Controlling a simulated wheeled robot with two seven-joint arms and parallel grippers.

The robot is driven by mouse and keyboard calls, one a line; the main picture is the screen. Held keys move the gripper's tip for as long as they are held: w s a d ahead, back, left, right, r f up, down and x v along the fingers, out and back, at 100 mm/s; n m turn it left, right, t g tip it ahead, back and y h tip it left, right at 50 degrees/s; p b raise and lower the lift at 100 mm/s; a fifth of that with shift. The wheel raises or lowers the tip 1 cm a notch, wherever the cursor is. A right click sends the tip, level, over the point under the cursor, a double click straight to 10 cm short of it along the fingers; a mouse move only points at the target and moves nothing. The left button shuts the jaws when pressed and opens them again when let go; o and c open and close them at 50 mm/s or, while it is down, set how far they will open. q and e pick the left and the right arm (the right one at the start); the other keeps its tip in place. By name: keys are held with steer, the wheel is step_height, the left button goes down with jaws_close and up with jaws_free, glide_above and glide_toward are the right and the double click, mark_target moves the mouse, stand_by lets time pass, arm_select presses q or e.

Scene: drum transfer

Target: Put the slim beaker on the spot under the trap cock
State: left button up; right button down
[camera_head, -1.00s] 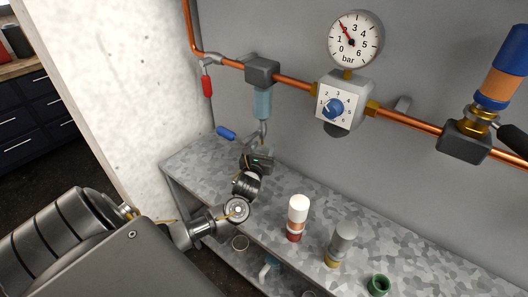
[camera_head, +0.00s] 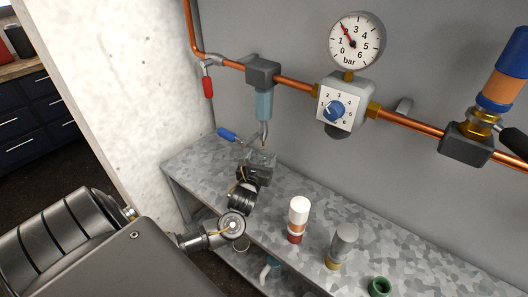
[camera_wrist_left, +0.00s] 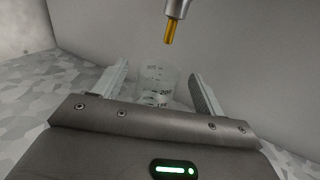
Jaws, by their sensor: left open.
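The slim beaker (camera_wrist_left: 157,82) is clear with printed marks and stands upright between my left fingers in the left wrist view; its base is hidden by the gripper body. My left gripper (camera_head: 262,156) is open around it, with a gap showing on both sides. The brass-tipped outlet of the trap cock (camera_wrist_left: 171,30) hangs above and beyond the beaker, slightly right of it. In the head view the trap (camera_head: 263,104) has a bluish bowl, and the cock has a blue lever (camera_head: 227,134). The spot itself cannot be made out. My right gripper is not in view.
On the grey bench (camera_head: 205,165) stand a white-topped bottle (camera_head: 298,212), a grey-topped one (camera_head: 344,240) and a green ring (camera_head: 379,286), right of my arm. A copper pipe (camera_head: 293,83) with a gauge (camera_head: 356,42) runs along the wall. A red lever (camera_head: 208,87) hangs left of the trap.

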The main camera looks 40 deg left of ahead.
arm_select(q)
steer(key=v, duration=0.7)
steer(key=shift+s, duration=0.2)
